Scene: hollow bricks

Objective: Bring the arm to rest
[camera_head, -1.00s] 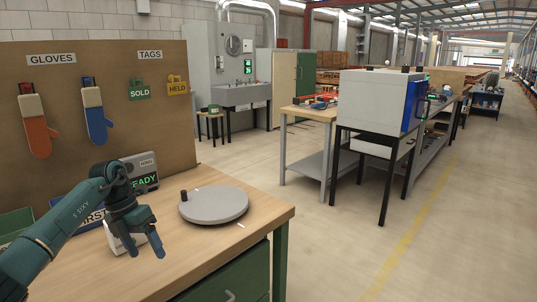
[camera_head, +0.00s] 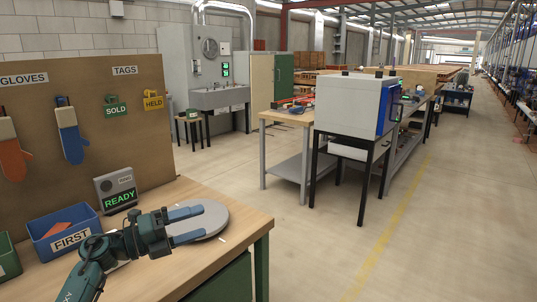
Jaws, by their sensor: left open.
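My left arm comes in from the lower left over the wooden bench (camera_head: 235,250). Its gripper (camera_head: 204,222) is open, with its two blue-grey fingers apart and pointing right. The fingers overlap the round grey disc (camera_head: 218,217) in the picture and hide part of it. I cannot tell how high they are above it. Nothing shows between the fingers. A pale object (camera_head: 117,264) is mostly hidden behind the arm. My right gripper is not in view.
A blue bin marked FIRST (camera_head: 65,237) holds something orange. A green bin (camera_head: 8,258) is beside it. A grey box reading READY (camera_head: 117,190) stands by the brown board (camera_head: 130,145) with gloves and tags. Open floor lies right of the bench.

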